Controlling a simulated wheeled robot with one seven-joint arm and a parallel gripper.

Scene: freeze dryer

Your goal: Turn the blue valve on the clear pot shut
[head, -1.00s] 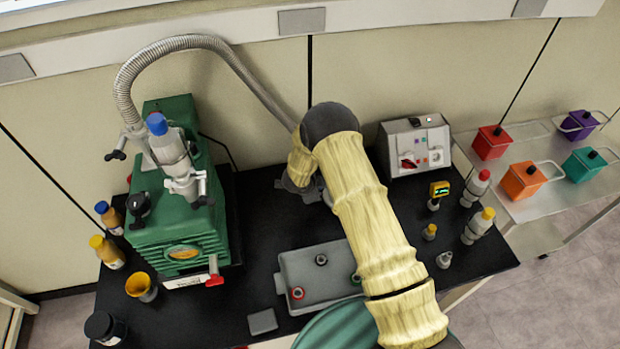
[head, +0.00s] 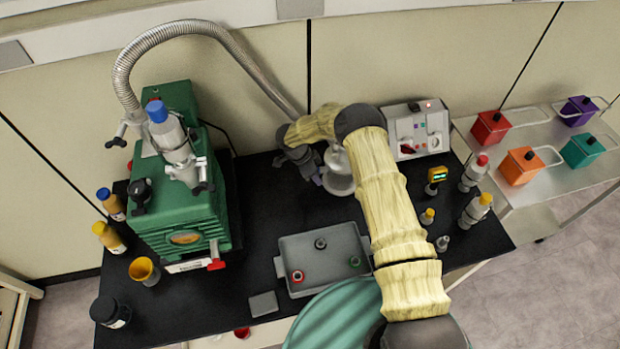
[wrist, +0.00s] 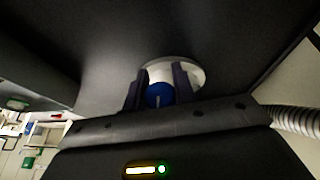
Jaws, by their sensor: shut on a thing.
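The blue valve (wrist: 158,95) is a round blue knob with a pale mark on its face. It sits between the two dark fingers of my gripper (wrist: 160,84) in the wrist view, and the fingers are shut on it. A pale round surface shows behind the knob. In the head view the clear pot (head: 339,184) stands at the back middle of the black bench, partly hidden by my arm. My gripper (head: 312,175) is at its left side there. The knob itself is hidden in that view.
The green machine (head: 183,222) stands to the left, with a ribbed hose (head: 245,68) arching to the back middle. A grey control box (head: 418,130) is at the right. A grey tray (head: 318,243) lies in front. Several bottles stand at the bench's sides.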

